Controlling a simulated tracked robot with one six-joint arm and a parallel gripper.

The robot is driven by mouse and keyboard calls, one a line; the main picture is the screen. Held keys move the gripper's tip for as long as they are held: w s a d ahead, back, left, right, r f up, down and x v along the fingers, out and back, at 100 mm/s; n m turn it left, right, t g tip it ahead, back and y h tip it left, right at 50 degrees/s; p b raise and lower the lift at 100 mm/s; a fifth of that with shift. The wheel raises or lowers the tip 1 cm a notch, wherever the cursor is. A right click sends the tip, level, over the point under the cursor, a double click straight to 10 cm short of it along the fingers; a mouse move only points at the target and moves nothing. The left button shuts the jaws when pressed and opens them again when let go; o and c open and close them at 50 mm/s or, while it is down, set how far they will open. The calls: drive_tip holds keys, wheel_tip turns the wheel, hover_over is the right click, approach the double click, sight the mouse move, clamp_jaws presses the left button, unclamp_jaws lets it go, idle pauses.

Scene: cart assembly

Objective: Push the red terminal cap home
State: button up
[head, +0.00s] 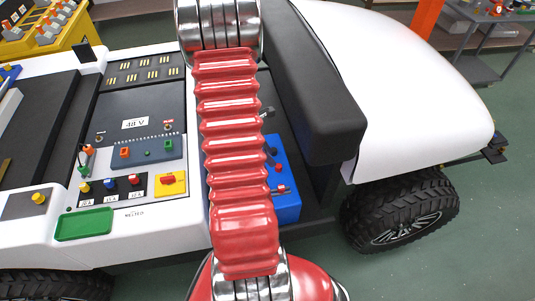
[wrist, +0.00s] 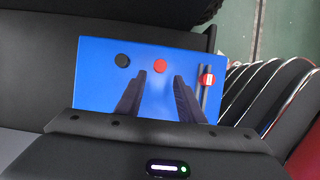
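A blue box (wrist: 100,85) lies below my gripper in the wrist view. A round red terminal cap (wrist: 160,66) and a round black cap (wrist: 122,60) sit on its face. My gripper (wrist: 159,77) is open and empty, its fingers apart, pointing at the box with the red cap between and just beyond the tips in the picture. I cannot tell how deep the cap sits or whether the fingers touch anything. The blue box (head: 289,205) also shows in the head view, partly behind my arm, which hides the gripper there.
A black seat back (head: 335,120) stands close right of the box. A panel with a yellow switch block (head: 171,190) and a green tray (head: 84,224) lies to the left.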

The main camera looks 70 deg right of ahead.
sight(277, 166)
drive_tip(key=shift+x, duration=3.5)
drive_tip(key=c, duration=0.8)
drive_tip(key=shift+r, duration=2.05)
drive_tip(key=shift+c, duration=0.2)
